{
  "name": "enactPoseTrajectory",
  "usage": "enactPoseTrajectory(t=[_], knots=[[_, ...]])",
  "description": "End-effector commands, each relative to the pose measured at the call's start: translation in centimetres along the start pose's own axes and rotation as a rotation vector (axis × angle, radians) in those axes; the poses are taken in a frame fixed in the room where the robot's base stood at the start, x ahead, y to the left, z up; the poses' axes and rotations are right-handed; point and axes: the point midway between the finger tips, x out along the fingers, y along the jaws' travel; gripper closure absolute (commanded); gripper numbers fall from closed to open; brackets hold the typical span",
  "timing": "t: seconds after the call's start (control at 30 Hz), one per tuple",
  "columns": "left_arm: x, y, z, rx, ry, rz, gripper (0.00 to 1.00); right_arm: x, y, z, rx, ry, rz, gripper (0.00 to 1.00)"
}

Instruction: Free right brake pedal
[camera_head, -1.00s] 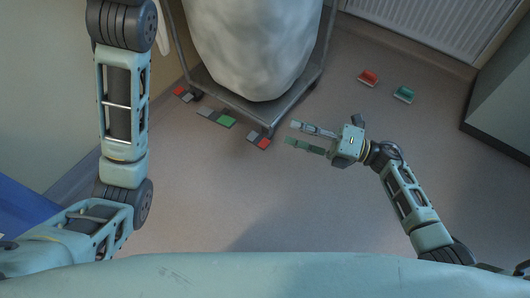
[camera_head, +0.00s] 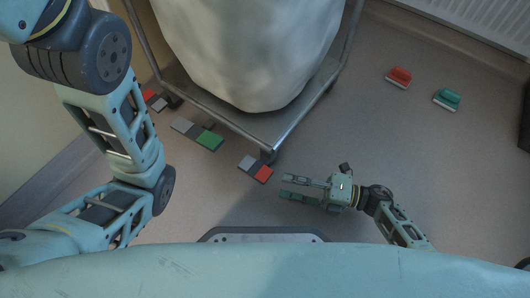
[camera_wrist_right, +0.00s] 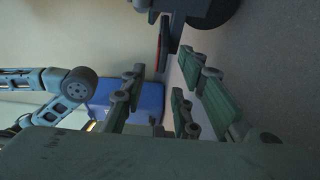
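The right brake pedal (camera_head: 255,169), half grey and half red, sits low at the cart's front right corner. In the right wrist view a thin, dark, red-edged piece (camera_wrist_right: 161,45), apparently this pedal seen edge-on, lies ahead between the fingers. My right gripper (camera_head: 283,187) is open and empty, low over the floor just right of the pedal, with its fingers pointing left toward it. A small gap shows between fingertips and pedal. My left gripper is out of view; only its arm shows at the left.
A metal cart (camera_head: 225,118) carries a large white bundle (camera_head: 245,50). A grey-green middle pedal (camera_head: 197,134) and a grey-red left pedal (camera_head: 153,99) line its near edge. A red block (camera_head: 398,77) and a teal block (camera_head: 447,99) lie on the open floor at right.

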Motion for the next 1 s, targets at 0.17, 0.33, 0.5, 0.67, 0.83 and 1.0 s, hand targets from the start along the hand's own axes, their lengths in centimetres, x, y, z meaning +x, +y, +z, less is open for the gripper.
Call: enactPoseTrajectory(t=[0.17,0.33,0.5,0.67,0.83,1.0], knots=[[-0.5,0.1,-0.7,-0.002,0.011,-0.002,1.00,0.6,-0.7,-0.4,0.006,0.003,-0.001,0.72],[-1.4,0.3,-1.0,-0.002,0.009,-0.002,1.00,3.0,-0.7,-0.3,0.004,0.003,0.002,0.72],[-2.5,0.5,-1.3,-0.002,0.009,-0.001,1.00,5.7,-0.8,-0.3,0.004,0.002,0.001,0.72],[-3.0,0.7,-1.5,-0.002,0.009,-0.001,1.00,7.3,-0.7,-0.3,0.006,0.003,-0.001,0.72],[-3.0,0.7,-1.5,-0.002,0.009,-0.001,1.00,7.8,-0.5,-0.3,0.005,0.002,-0.002,0.72],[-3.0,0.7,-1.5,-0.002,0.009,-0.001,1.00,7.8,-0.5,-0.3,0.005,0.001,-0.002,0.72]])
